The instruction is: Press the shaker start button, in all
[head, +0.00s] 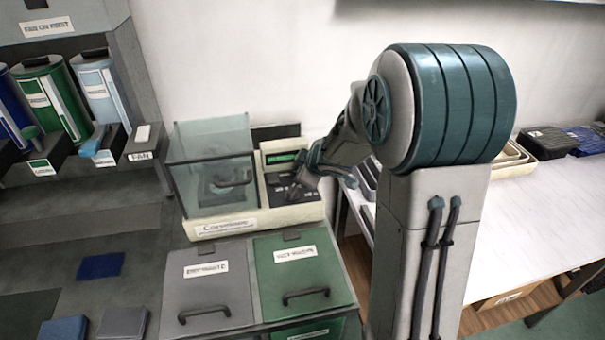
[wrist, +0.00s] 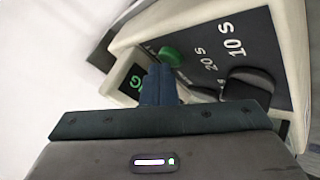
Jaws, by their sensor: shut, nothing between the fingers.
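The shaker (head: 212,222) is a cream unit with a clear-lidded box (head: 212,160) on its left and a dark control panel on its right. In the wrist view the panel (wrist: 262,42) carries a round green button (wrist: 172,57), "20 S" and "10 S" marks and a black knob (wrist: 246,86). A green-lit display (wrist: 134,82) sits beside the panel. My gripper (wrist: 160,72) is shut and empty, its blue fingertips just below the green button in the picture. I cannot tell whether they touch it. In the head view my gripper (head: 298,190) is over the panel and hides part of it.
A grey lidded bin (head: 208,290) and a green lidded bin (head: 302,272) stand in front of the shaker. Dispensers (head: 98,90) stand at the left. A white table (head: 530,210) with trays is at the right, behind my arm.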

